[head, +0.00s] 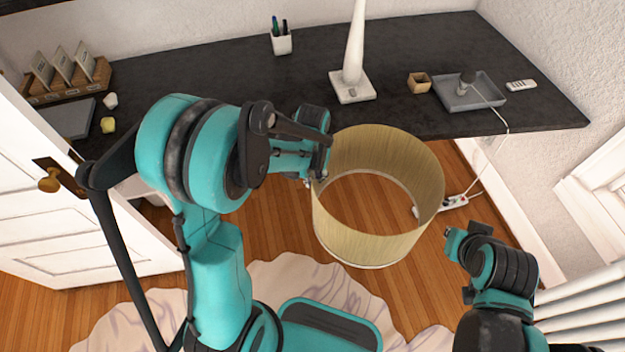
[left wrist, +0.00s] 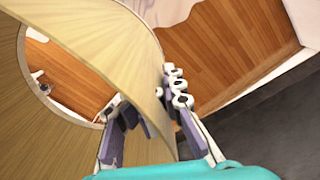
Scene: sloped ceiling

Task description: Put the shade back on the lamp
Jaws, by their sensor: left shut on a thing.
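The lamp shade (head: 375,241) is a beige open drum in the middle of the head view, in front of the desk's edge and above the floor. My left gripper (head: 318,165) is shut on its left wall near the top rim. In the left wrist view the shade's wall (left wrist: 105,45) runs between the two fingers of the left gripper (left wrist: 150,125). The lamp (head: 353,60) is a white tapered stem on a square base, standing upright on the desk; its top is cut off by the frame. My right gripper (head: 460,265) is at the lower right, apart from the shade; its jaws are unclear.
The dark desk (head: 215,75) holds a pen cup (head: 281,40), a small wooden box (head: 419,82), a grey tray (head: 455,100) with a cord, and a card rack (head: 70,80). A white door (head: 50,215) stands at left. The desk around the lamp base is mostly clear.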

